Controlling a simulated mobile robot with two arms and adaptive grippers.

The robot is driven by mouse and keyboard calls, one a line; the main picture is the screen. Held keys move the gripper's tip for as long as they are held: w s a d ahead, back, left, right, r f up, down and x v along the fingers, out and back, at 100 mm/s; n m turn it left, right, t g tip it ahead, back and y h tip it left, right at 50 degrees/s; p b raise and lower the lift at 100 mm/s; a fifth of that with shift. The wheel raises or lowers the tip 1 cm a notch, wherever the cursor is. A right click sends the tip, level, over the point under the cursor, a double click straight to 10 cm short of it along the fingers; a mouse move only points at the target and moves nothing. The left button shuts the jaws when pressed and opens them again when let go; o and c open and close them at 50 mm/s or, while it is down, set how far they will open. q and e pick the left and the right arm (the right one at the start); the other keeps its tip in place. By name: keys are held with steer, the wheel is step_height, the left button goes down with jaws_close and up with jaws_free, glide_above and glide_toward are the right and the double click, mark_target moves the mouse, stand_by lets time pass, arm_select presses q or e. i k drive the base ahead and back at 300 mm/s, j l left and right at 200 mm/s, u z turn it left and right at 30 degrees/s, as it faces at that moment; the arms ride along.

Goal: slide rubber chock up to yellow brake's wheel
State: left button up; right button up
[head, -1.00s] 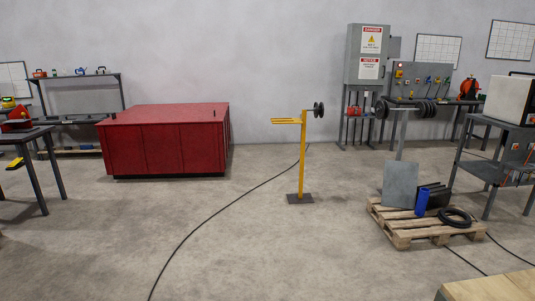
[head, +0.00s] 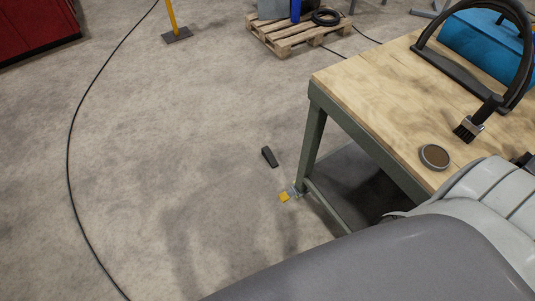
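A dark wedge-shaped rubber chock (head: 269,157) lies on the concrete floor, a little left of the workbench's near leg. A small yellow brake (head: 284,197) shows at the foot of that leg, beside a caster that is small and partly hard to make out. The chock is apart from the brake and wheel, with bare floor between them. Neither of my grippers is in view.
The wooden-topped workbench (head: 365,80) fills the right, carrying a blue case (head: 485,45), a brush (head: 470,130) and a round tin (head: 434,157). A black cable (head: 68,150) runs along the floor at left. A pallet (head: 290,38) stands at the back. The middle floor is clear.

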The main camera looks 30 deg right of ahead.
mark_target(266, 152)
steer(key=i+z, duration=0.1)
steer(key=z, duration=0.35)
steer(key=i+j+z, duration=0.1)
steer(key=z, duration=0.4)
